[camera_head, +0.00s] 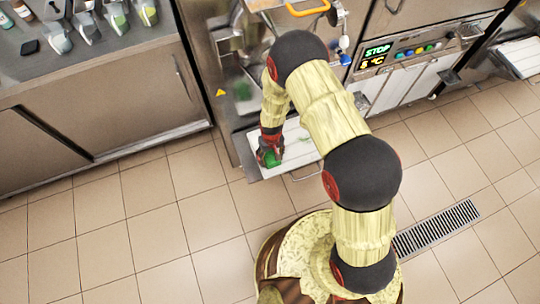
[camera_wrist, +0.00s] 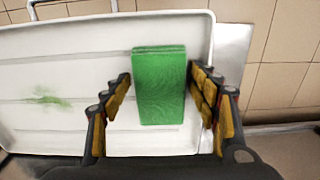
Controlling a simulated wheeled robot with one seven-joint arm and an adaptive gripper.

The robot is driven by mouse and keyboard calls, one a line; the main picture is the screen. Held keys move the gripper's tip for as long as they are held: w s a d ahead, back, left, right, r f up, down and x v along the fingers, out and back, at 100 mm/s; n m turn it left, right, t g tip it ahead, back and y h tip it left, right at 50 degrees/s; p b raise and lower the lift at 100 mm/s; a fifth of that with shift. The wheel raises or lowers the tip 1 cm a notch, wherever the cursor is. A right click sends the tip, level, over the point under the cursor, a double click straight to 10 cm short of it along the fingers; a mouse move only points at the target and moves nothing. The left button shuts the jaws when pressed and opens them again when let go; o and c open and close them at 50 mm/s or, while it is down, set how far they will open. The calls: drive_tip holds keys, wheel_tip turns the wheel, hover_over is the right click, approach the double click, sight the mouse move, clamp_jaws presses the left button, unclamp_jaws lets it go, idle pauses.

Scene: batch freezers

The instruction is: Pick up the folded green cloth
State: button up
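The folded green cloth (camera_wrist: 160,88) lies on a white tray (camera_wrist: 60,125) in the wrist view, a flat upright rectangle near the tray's right side. My gripper (camera_wrist: 162,95) is open, with one finger to the left of the cloth and one to the right. A gap shows on the left; the right finger is close to the cloth's edge, and I cannot tell whether it touches. In the head view the cloth (camera_head: 271,158) shows in part beside my gripper (camera_head: 268,152) at the tray's left end, partly hidden by the fingers.
A green smear (camera_wrist: 48,100) marks the tray left of the cloth. The tray sits low at the front of a steel freezer with a STOP display (camera_head: 376,51). A steel counter (camera_head: 90,60) with bottles stands at left. The tiled floor in front is clear, with a drain grate (camera_head: 436,228).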

sight(271, 156)
drive_tip(key=shift+c, duration=1.2)
drive_tip(key=c, duration=0.7)
drive_tip(key=shift+r, duration=0.55)
wheel_tip(271, 156, up, 2)
drive_tip(key=shift+r+p, duration=0.2)
drive_tip(key=shift+p, duration=0.55)
drive_tip(key=s+r, duration=0.1)
drive_tip(key=s+a+r+p, duration=0.1)
drive_tip(key=r, duration=0.1)
drive_tip(key=s+r, duration=0.2)
drive_tip(key=shift+a+r+p, duration=0.1)
drive_tip(key=shift+a+p, duration=0.25)
drive_tip(key=shift+p, duration=0.05)
drive_tip(key=shift+s+a+r+p, duration=0.3)
drive_tip(key=shift+s+a+r, duration=0.35)
drive_tip(key=shift+s, duration=0.85)
drive_tip(key=shift+s+a+r+p, duration=0.4)
drive_tip(key=shift+s+r, duration=0.4)
drive_tip(key=shift+s, duration=0.75)
drive_tip(key=shift+s+a+r+p, duration=0.25)
drive_tip(key=shift+s+a+r, duration=0.4)
drive_tip(key=shift+s, duration=0.85)
